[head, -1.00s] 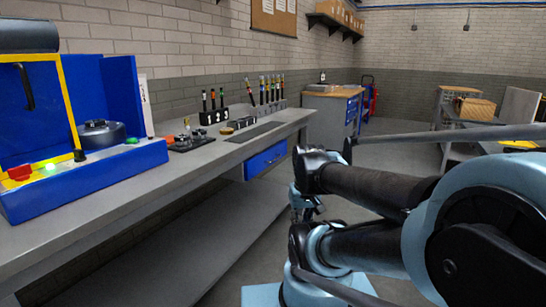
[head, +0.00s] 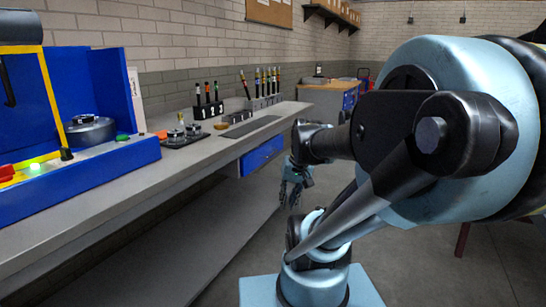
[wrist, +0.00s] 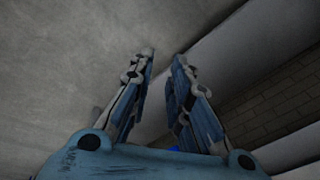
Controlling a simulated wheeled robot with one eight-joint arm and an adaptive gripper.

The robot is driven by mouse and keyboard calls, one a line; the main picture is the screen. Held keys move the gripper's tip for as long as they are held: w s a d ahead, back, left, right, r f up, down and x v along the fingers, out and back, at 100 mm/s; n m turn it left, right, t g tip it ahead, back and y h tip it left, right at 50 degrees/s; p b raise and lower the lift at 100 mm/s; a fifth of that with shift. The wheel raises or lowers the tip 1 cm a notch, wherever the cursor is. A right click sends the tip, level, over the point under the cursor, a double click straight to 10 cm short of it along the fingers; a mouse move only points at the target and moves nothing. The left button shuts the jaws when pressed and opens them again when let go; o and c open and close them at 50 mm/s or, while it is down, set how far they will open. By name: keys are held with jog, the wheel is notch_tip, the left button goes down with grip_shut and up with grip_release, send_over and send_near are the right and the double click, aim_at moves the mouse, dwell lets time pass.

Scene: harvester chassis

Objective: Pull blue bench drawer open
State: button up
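The blue bench drawer (head: 262,156) hangs under the grey bench top in the head view and looks shut. My gripper (head: 291,196) hangs to the right of the drawer and lower than it, with its fingers pointing down. In the wrist view my gripper (wrist: 165,57) has its two fingers apart with nothing between the tips. A small blue patch shows low between the fingers there; I cannot tell whether it is the drawer. The drawer's handle is too small to make out.
The grey bench (head: 120,185) runs along the brick wall, with a lower shelf (head: 190,250) beneath. A blue machine (head: 85,165) and a rack of tools (head: 262,101) stand on it. A cabinet (head: 328,100) with blue drawers is beyond. Floor in front of the bench looks clear.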

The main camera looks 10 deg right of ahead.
jog(key=w+d+r+m+t+y, duration=0.1)
jog(key=w+r+m+y, duration=0.15)
jog(key=w, duration=1.05)
jog(key=w+r+m+t+y, duration=0.1)
jog(key=w+r+y, duration=0.25)
jog(key=w, duration=0.95)
jog(key=m+t+y, duration=0.3)
jog(key=t+y, duration=0.2)
send_near(273, 153)
jog(key=x, duration=1)
jog(key=shift+w+d+f, duration=0.1)
jog(key=shift+w+f, duration=0.25)
jog(key=shift+w, duration=0.25)
grip_shut()
